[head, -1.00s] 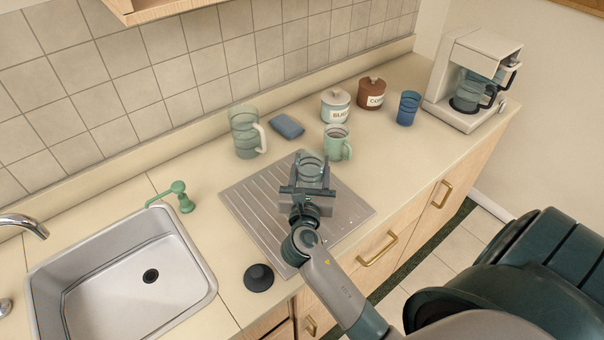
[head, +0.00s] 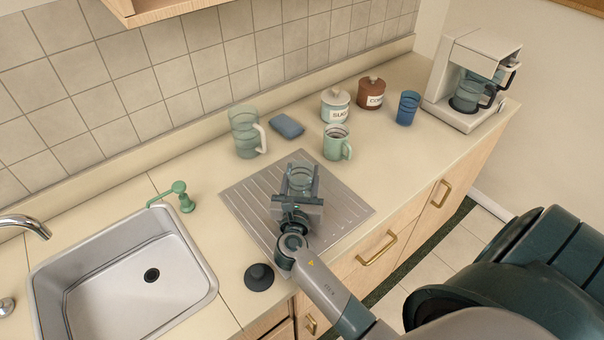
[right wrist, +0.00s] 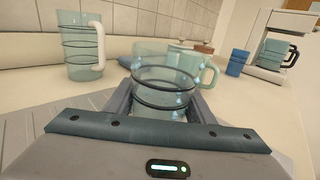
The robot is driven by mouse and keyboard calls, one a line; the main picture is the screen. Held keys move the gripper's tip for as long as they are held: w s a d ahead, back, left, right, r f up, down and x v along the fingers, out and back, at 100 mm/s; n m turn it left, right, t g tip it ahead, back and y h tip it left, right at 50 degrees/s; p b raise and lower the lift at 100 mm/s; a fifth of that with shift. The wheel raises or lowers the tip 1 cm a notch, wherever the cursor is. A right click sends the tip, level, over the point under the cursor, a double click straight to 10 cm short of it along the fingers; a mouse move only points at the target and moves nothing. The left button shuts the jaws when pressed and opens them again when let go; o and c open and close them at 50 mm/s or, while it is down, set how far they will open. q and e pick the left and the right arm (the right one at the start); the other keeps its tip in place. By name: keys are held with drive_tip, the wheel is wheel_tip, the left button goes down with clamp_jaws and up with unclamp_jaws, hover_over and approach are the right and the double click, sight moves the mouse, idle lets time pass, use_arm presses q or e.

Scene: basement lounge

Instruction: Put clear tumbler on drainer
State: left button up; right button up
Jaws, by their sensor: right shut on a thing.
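The clear tumbler (head: 300,178) is a see-through ringed cup, upright between the fingers of my right gripper (head: 301,180). The right gripper is shut on it, over the ridged metal drainer (head: 345,207). In the right wrist view the tumbler (right wrist: 165,90) sits between the two dark fingers, with a green mug behind it. The drainer (right wrist: 35,140) shows at the lower left there. I cannot tell whether the tumbler's base touches the drainer. My left gripper is not in view.
The sink (head: 125,285) lies left of the drainer, with a black stopper (head: 258,277) between them. Behind the drainer are a clear pitcher (head: 245,132), a blue cloth (head: 287,125) and a green mug (head: 336,143). A blue cup (head: 407,108) and coffee maker (head: 472,80) stand at the right.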

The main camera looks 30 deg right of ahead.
sight(299, 194)
drive_tip(key=shift+f, duration=0.2)
drive_tip(key=shift+f, duration=0.2)
drive_tip(key=o, duration=1.3)
drive_tip(key=shift+r, duration=0.25)
drive_tip(key=shift+s+a+f, duration=0.15)
drive_tip(key=shift+s, duration=0.05)
drive_tip(key=b+v, duration=0.2)
drive_tip(key=v, duration=0.3)
drive_tip(key=shift+s+a, duration=0.2)
drive_tip(key=shift+s, duration=0.05)
drive_tip(key=shift+s+a+b, duration=0.3)
drive_tip(key=shift+s+a, duration=0.15)
drive_tip(key=shift+s, duration=0.1)
